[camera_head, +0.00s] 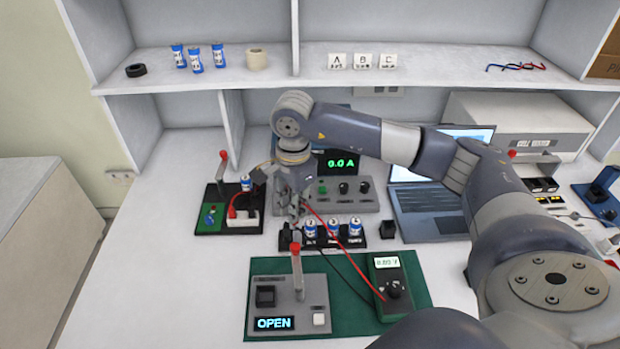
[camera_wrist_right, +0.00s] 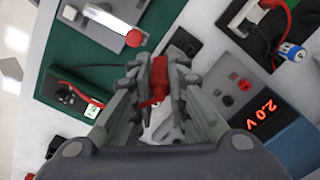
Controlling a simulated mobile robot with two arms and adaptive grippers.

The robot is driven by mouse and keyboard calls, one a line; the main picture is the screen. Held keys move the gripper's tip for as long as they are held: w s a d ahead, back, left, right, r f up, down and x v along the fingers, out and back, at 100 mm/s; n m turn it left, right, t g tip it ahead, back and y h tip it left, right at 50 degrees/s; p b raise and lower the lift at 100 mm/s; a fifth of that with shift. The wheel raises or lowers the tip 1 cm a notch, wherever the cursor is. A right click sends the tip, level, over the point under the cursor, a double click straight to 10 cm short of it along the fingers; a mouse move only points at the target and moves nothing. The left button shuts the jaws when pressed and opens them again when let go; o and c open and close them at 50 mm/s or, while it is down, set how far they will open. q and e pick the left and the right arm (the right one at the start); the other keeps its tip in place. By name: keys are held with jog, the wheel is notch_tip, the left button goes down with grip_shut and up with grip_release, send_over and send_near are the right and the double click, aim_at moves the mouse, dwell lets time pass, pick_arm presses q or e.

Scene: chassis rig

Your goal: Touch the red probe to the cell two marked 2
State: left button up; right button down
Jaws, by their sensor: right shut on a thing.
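My right gripper (camera_head: 293,212) is shut on the red probe (camera_wrist_right: 158,82), which shows between its fingers in the wrist view. In the head view the gripper is above the left end of a black holder (camera_head: 343,244) with three blue-and-white cells. The middle cell (camera_head: 333,229) stands upright between the left cell (camera_head: 310,230) and the right cell (camera_head: 355,228). The labels in front are too small to read, so I cannot tell which is marked 2. Whether the probe tip touches anything is hidden. The multimeter (camera_head: 390,285) lies on the green mat, with a red lead running up to the gripper.
A grey switch box (camera_head: 288,305) reading OPEN, with an upright red-tipped lever, stands in front of the holder. A power supply (camera_head: 345,192) is behind it. A board with a cell (camera_head: 246,184) is at left, a laptop (camera_head: 428,205) at right. The table's left front is clear.

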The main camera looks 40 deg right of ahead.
jog(key=w+d+f+m, duration=0.1)
jog(key=d+m, duration=0.1)
jog(key=d+f+m+b, duration=0.1)
jog(key=d+f+m, duration=0.1)
jog(key=m, duration=0.1)
jog(key=w+d+f+m, duration=0.1)
jog(key=d+m, duration=0.1)
jog(key=shift+w+d+f+m, duration=0.25)
jog(key=shift+w+m, duration=0.1)
jog(key=shift+m, duration=0.05)
jog(key=shift+f+b, duration=0.3)
jog(key=shift+b, duration=0.15)
pick_arm(q)
jog(key=shift+s+d+f, duration=0.3)
jog(key=shift+d+f, duration=0.15)
jog(key=shift+d, duration=0.3)
jog(key=shift+f+b, duration=0.3)
jog(key=shift+b, duration=0.05)
pick_arm(e)
jog(key=shift+f, duration=0.35)
dwell(0.7)
